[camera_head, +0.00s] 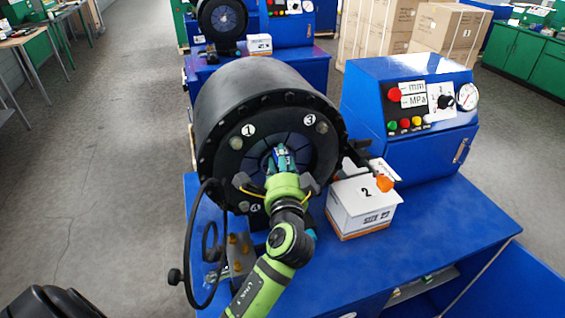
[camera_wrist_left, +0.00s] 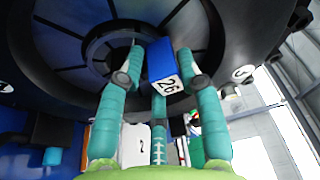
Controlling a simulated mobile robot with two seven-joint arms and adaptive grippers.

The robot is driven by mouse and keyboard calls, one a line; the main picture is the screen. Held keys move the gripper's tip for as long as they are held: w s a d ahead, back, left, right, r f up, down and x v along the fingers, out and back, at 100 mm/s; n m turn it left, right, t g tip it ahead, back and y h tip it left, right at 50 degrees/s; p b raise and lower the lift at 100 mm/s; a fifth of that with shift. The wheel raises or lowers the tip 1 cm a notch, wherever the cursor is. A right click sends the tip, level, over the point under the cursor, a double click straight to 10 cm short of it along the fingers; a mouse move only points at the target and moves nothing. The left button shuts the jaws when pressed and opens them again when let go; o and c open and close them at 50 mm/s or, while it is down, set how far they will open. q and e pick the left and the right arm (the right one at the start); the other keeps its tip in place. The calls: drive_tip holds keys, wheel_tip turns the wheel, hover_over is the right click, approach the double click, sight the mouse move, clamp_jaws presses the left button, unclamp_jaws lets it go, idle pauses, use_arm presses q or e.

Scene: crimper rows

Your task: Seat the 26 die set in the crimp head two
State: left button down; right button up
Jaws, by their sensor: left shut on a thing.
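The crimp head (camera_head: 240,90) is a large black drum with a round dark opening and numbered bolts on its front ring. My left gripper (camera_head: 281,160) reaches into the middle of that opening. In the left wrist view its teal fingers (camera_wrist_left: 160,62) are closed around the 26 die set (camera_wrist_left: 161,58), a blue block with a white end marked 26. The block is in front of the opening's segmented inner ring (camera_wrist_left: 105,50); I cannot tell whether it touches the ring. In the head view the fingers mostly hide the block. My right gripper is not in view.
A white box (camera_head: 364,205) marked 2 stands on the blue bench (camera_head: 450,226), right of the head. A blue control box (camera_head: 415,115) with gauge and buttons is behind it. A black cable loop (camera_head: 190,240) hangs at left. Another crimp machine (camera_head: 222,18) stands behind.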

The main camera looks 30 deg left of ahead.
use_arm(q)
drive_tip(key=shift+w+a+r, duration=0.2)
drive_tip(key=shift+r, duration=0.15)
drive_tip(key=c, duration=0.7)
unclamp_jaws()
drive_tip(key=shift+c, duration=0.2)
drive_tip(key=shift+s+d+f, duration=0.1)
drive_tip(key=shift+s, duration=0.1)
drive_tip(key=shift+f, duration=0.4)
drive_tip(key=v, duration=1.2)
drive_tip(key=shift+r, duration=0.35)
